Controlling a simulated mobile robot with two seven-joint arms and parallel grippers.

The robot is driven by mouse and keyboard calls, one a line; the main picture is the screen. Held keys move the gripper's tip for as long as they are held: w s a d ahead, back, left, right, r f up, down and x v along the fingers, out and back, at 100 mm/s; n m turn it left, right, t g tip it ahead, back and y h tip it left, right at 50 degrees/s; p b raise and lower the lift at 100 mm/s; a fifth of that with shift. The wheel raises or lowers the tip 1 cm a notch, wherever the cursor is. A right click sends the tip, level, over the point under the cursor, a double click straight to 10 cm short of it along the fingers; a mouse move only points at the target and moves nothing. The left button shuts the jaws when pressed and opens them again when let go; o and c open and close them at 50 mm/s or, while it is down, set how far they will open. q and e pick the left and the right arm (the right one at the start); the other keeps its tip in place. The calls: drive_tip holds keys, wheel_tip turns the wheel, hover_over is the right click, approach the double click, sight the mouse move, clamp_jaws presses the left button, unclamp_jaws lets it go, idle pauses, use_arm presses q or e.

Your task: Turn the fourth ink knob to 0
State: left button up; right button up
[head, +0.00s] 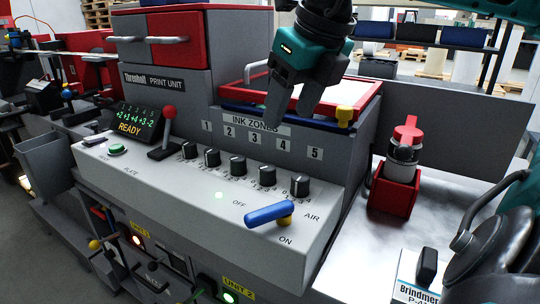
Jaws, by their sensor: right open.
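The fourth ink knob (267,176) is a black knob with a pale scale around it, in the row on the sloped light-grey panel. Its pointer is too small to read. The label 4 (284,145) is on the wall behind it. The display (137,120) shows +2 +1 +4 +3 -2 under numbers 1 to 5, with READY below. My right gripper (293,112) is open and empty, fingers pointing down, above and behind the knob row near the INK ZONES sign, apart from the knobs. My left gripper is out of view.
Other ink knobs (238,165) (300,186) stand close on both sides. A blue AIR lever (269,213) lies in front, and a red-topped lever (168,124) stands at left. A red-capped bottle (405,150) sits in a red holder (390,193) at right.

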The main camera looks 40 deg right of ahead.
sight(268, 167)
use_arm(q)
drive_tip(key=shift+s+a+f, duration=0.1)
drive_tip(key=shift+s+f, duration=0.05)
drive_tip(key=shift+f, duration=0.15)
use_arm(e)
drive_tip(key=x, duration=1.2)
drive_tip(key=shift+f, duration=0.4)
drive_tip(key=shift+c, duration=0.2)
